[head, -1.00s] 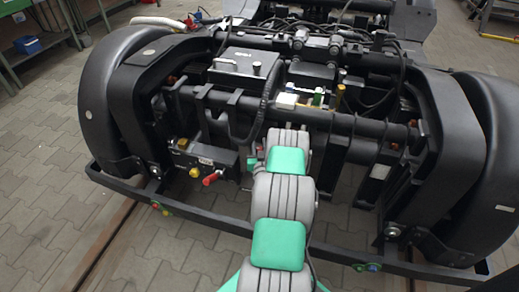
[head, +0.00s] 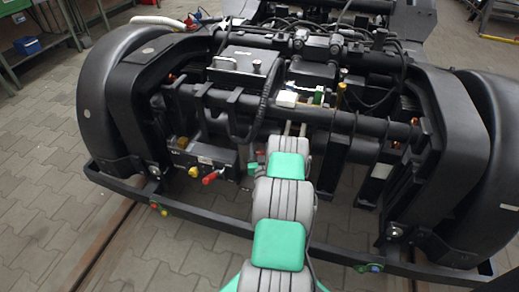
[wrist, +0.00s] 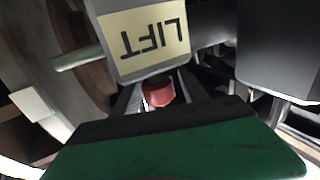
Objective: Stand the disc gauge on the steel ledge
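I cannot make out the disc gauge with certainty in either view. In the wrist view a small red rounded thing (wrist: 158,92) shows between two narrow grey pieces, just beyond a green and black bar that fills the bottom. I cannot tell whether the red thing is held or lies behind. In the head view my arm reaches forward into the bogie frame, and its end is hidden behind the arm links. The steel ledge cannot be told apart from the other bars.
A grey block with an upside-down LIFT label (wrist: 155,38) is close ahead in the wrist view. A dark crossbar (head: 345,121) spans the bogie. A red-handled valve (head: 212,178) sits left of my arm. A black front rail (head: 215,222) runs below my arm.

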